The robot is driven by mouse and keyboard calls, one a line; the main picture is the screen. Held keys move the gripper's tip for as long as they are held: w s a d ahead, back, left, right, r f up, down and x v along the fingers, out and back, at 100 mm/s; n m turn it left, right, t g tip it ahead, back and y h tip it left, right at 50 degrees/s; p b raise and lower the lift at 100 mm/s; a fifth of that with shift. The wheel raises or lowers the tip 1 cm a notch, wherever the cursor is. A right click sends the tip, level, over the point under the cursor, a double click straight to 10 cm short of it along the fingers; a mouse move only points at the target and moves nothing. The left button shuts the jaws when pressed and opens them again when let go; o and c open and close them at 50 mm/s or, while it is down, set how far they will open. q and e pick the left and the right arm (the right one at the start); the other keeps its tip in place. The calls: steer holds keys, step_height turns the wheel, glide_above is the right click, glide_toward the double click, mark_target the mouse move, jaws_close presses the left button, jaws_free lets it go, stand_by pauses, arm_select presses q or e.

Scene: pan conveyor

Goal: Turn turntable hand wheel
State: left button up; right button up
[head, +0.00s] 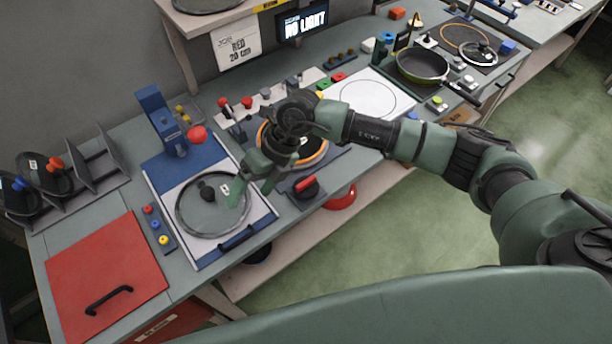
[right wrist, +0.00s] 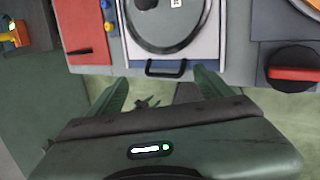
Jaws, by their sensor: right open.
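The turntable (head: 322,156) is a dark disc with an orange ring, partly hidden behind my right arm. In front of it a black round knob with a red grip bar (head: 306,187) sits on a dark plate; I take this for the hand wheel. The red-barred knob also shows at the right edge of the right wrist view (right wrist: 292,74). My right gripper (head: 254,188) is open, its fingers apart with nothing between them. It hangs left of the knob, over the right side of the white plate, and does not touch the knob. My left gripper is not in view.
A black handle (head: 237,238) edges that plate. A red panel (head: 105,272) lies at left. A green pan (head: 422,66) stands farther right. Open floor lies in front.

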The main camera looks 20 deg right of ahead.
mark_target(306, 181)
steer(key=w+d+h, duration=0.1)
steer(key=d+h, duration=0.1)
steer(key=d, duration=0.2)
steer(key=w+d+h, duration=0.2)
steer(key=d, duration=0.3)
steer(key=w+d+f+h, duration=0.1)
steer(key=d+h, duration=0.1)
steer(key=d, duration=0.3)
steer(key=shift+w+d+t, duration=0.1)
steer(key=shift+w+t, duration=0.3)
step_height(306, 181, down, 7)
steer(key=p, duration=0.2)
steer(key=shift+r+p, duration=0.2)
steer(key=shift+p, duration=0.15)
steer(key=shift+f, duration=0.45)
steer(key=c, duration=1.4)
steer(key=shift+o, duration=0.2)
